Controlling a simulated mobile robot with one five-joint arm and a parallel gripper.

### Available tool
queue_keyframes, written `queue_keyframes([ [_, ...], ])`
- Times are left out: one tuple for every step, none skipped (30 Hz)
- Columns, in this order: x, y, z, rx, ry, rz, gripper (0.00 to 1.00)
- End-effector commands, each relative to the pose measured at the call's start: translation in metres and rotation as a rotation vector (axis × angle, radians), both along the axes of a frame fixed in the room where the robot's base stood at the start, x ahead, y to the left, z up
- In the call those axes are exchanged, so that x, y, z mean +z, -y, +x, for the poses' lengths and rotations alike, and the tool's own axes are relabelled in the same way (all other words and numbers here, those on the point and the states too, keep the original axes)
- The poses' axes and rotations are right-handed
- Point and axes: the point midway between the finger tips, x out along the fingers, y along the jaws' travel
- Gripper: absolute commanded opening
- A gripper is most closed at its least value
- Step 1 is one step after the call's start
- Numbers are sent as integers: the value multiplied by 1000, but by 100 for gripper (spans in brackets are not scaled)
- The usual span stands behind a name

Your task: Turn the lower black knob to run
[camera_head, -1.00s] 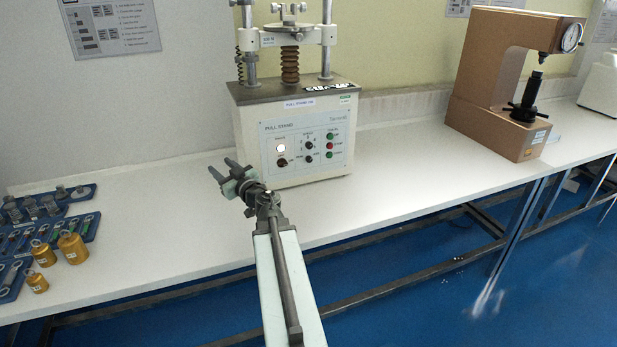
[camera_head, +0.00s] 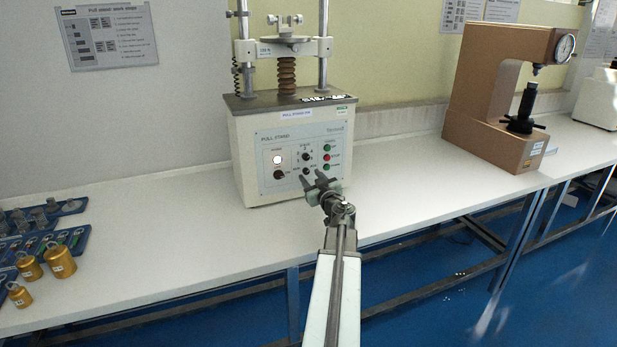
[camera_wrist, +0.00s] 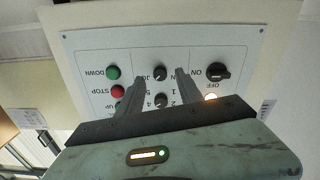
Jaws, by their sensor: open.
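The lower black knob (camera_head: 306,171) is on the front panel of the white pull stand (camera_head: 250,150), under the upper black knob (camera_head: 306,157). In the wrist view, where the panel appears upside down, the lower black knob (camera_wrist: 160,73) shows between my fingers, with JOG lettering on one side and partly hidden lettering on the other. My gripper (camera_head: 313,179) is open in front of the panel, close to the lower knob. In the wrist view my gripper (camera_wrist: 159,76) has one finger on each side of the knob. I cannot tell whether they touch it.
A black ON/OFF knob (camera_wrist: 218,72) and a lit lamp (camera_head: 278,159) sit left of the knobs in the head view. Green (camera_wrist: 112,73) and red (camera_wrist: 117,92) buttons sit on the other side. Gold weights (camera_head: 59,262) stand far left; a brown tester (camera_head: 480,110) stands right.

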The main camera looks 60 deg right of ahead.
Motion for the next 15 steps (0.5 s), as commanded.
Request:
queue_keyframes([
  [0,7,9,2,0,0,43],
  [0,9,12,2,0,0,43],
  [0,11,14,2,0,0,43],
  [0,11,16,2,0,0,43],
  [0,12,16,1,0,0,43],
  [0,11,16,1,0,0,43],
  [0,11,16,1,0,0,43],
  [0,11,16,1,0,0,43],
  [0,11,16,1,0,0,43],
  [0,11,16,1,0,0,43],
  [0,11,16,1,0,0,40],
  [0,11,16,1,0,0,29],
  [0,11,16,1,0,0,21],
  [0,11,16,1,0,0,12],
  [0,11,16,1,0,0,1],
])
